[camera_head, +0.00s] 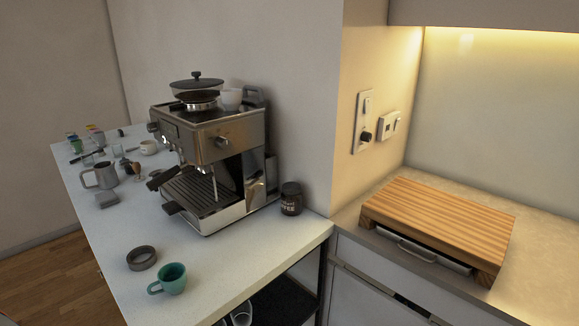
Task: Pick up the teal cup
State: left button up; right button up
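The teal cup (171,278) stands upright on the white counter (236,258), near its front right part. Its handle points to the left and its open top faces up. A dark ring-shaped object (142,258) lies just behind it to the left, apart from it. Neither of my grippers shows in the head view, and nothing touches the cup.
A steel espresso machine (215,150) stands behind the cup, with a small dark jar (291,198) to its right. A metal pitcher (104,175) and several small items crowd the counter's far left. A wooden board (440,222) lies on the right-hand worktop.

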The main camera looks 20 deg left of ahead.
aim_at(172, 277)
jog(key=u, duration=1.55)
